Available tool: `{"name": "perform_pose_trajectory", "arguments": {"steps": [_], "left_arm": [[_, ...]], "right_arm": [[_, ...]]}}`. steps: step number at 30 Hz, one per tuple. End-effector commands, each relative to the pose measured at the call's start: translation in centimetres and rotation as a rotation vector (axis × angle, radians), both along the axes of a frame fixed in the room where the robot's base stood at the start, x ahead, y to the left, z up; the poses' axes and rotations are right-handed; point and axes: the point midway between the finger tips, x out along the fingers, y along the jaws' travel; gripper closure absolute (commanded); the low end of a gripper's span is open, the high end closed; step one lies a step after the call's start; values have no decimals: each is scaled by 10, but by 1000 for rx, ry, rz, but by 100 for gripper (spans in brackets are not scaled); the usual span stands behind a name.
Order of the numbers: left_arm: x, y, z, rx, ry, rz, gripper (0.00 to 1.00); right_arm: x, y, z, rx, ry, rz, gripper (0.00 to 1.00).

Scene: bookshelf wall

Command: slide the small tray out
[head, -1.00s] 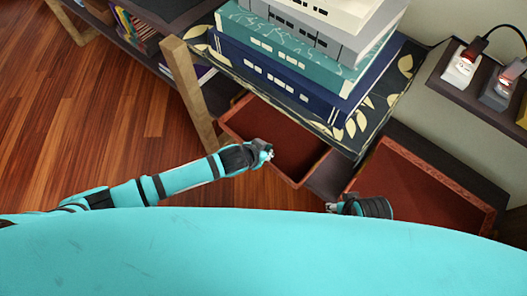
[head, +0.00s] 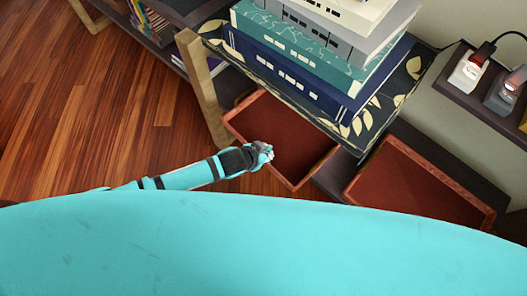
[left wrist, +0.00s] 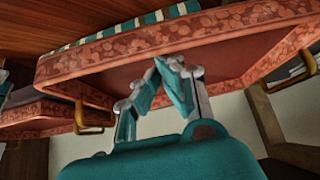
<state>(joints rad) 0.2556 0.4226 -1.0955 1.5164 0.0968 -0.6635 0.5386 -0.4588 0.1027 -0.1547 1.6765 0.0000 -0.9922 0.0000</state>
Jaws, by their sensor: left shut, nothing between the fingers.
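A red-brown tray (head: 280,120) sticks out from under the leaf-patterned board, its front toward my body. It looks narrower than the second tray to its right, so I take it as the small one. My left gripper (head: 268,152) is at its near left edge, fingers closed with nothing between them. In the left wrist view the closed fingers (left wrist: 163,72) overlap a plain reddish-brown surface of a tray with a flower-patterned rim (left wrist: 190,35); I cannot tell whether they touch it. My right gripper is out of view.
A second open tray (head: 420,185) lies to the right. A stack of big books (head: 310,60) rests on the leaf-patterned board (head: 375,115) above. A wooden leg (head: 205,90) stands left of the small tray. Wooden floor (head: 90,120) is clear at left.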

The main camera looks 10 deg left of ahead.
Motion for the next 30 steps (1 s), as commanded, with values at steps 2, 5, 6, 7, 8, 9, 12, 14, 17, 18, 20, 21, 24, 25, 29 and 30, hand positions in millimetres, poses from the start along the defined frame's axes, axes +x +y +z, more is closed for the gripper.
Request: {"name": "perform_pose_trajectory", "arguments": {"steps": [2, 5, 6, 7, 8, 9, 12, 14, 17, 18, 20, 21, 24, 25, 29, 30], "left_arm": [[-6, 4, 3, 2, 6, 0, 100], [-13, 9, 15, 2, 4, -1, 100], [-17, 13, 21, 2, 3, 0, 100], [-20, 15, 27, 1, 3, -1, 100], [-24, 17, 32, 1, 3, -1, 100], [-28, 20, 39, 1, 3, -1, 100], [-39, 28, 57, 1, 2, -1, 100], [-45, 32, 66, 0, 1, -1, 100], [-52, 38, 79, 0, 1, -1, 100], [-55, 40, 82, 1, 0, -1, 100], [-57, 42, 87, 1, 2, 0, 100], [-58, 42, 89, 1, 1, 0, 100], [-60, 44, 92, 1, 1, 0, 100], [-60, 44, 92, 1, 1, 0, 100], [-60, 44, 92, 1, 0, 1, 100], [-59, 43, 92, 0, 1, 4, 100]], "right_arm": [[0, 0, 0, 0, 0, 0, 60], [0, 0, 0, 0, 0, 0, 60], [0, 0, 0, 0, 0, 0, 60], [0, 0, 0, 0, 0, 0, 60], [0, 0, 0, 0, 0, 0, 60], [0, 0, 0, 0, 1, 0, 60], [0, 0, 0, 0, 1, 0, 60], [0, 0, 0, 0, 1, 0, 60], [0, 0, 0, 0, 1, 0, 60], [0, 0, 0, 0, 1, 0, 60], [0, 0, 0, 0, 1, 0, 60], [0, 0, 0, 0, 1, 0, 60], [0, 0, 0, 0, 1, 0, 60], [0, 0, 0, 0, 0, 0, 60], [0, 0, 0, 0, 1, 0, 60], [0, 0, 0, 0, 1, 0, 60]]}}
